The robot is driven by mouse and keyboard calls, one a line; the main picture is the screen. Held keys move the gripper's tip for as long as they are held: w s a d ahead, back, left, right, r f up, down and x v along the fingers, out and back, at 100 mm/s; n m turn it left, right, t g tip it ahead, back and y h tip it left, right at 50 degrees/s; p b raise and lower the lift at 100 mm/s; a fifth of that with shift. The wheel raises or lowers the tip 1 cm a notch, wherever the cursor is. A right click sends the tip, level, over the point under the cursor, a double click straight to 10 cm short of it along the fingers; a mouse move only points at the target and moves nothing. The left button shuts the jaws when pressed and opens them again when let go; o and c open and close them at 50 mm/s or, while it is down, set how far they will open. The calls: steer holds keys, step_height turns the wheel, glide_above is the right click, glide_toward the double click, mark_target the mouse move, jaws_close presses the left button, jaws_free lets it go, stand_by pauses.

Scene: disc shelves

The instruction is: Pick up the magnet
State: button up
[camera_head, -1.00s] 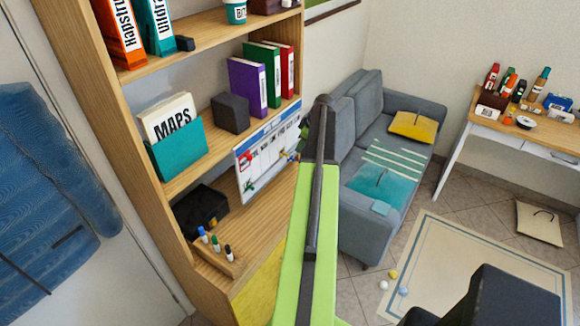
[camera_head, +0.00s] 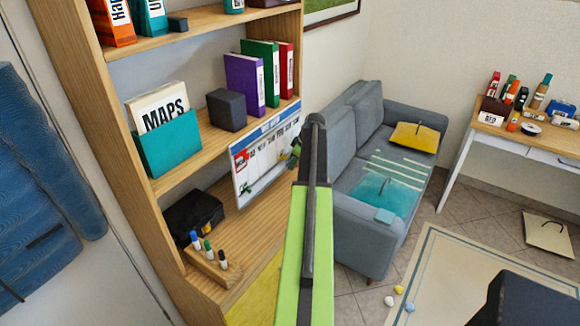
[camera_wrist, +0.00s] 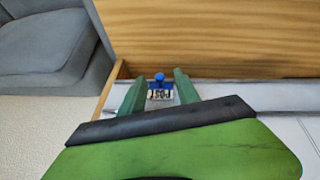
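A white calendar board (camera_head: 266,160) with a blue header leans upright in the shelf bay, with small coloured pieces on it. In the wrist view a small blue magnet (camera_wrist: 160,77) shows in front of a small printed card (camera_wrist: 160,94). My gripper (camera_wrist: 160,76) has two green fingers, set apart on either side of the magnet, with no clear contact. In the head view my gripper (camera_head: 296,152) is at the board's right edge, mostly hidden by my own arm. The magnet cannot be made out there.
The wooden shelf (camera_head: 240,225) holds a marker block (camera_head: 210,262), a black case (camera_head: 193,220) and a dark box (camera_head: 226,110). A grey sofa (camera_head: 352,228) stands to the right. Small balls (camera_head: 398,290) lie on the floor.

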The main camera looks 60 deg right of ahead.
jaws_close()
steer(key=shift+r, duration=0.15)
step_height(320, 180, up, 7)
steer(key=p, duration=0.8)
steer(key=s+b, duration=0.1)
steer(key=s, duration=1.9)
